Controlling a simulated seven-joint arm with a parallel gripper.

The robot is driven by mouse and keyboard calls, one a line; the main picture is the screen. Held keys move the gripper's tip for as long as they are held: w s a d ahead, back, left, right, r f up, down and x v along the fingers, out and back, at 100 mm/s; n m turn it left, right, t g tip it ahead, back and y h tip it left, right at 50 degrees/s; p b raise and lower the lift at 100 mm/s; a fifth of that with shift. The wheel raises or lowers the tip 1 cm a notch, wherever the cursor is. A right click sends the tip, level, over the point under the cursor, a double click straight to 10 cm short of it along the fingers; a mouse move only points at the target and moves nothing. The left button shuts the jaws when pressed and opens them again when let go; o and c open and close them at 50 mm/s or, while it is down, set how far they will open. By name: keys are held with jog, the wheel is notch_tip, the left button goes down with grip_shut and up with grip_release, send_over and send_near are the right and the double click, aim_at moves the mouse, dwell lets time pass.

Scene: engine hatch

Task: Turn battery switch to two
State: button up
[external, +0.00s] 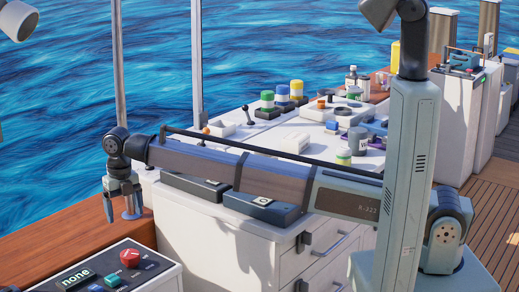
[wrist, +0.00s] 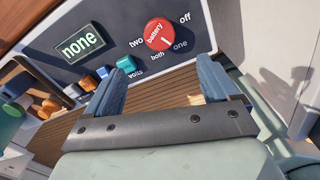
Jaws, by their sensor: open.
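The red round battery switch (wrist: 158,34) sits on a dark panel (wrist: 105,25), with the words two, off, one and both around it. A short pale mark shows on its lower side, toward both and one; I cannot tell which it lines up with. The switch (external: 130,258) also shows on the panel at lower left in the external view. My gripper (wrist: 165,63) is open and empty. Its two blue fingers lie below the switch in the wrist view, apart from it. In the external view my gripper (external: 132,214) hangs fingers down, above the panel's far side.
A display (wrist: 79,43) reads "none". A teal button (wrist: 128,63), blue buttons and an orange one line the panel's near edge. A white cabinet (external: 215,240) with dark boxes (external: 262,206) on top stands to the right. A wooden ledge (external: 60,235) runs behind the panel.

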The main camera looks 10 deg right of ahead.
aim_at(130, 253)
notch_tip(130, 253, down, 14)
jog(key=shift+r, duration=0.1)
dwell(0.5)
jog(key=c, duration=1.1)
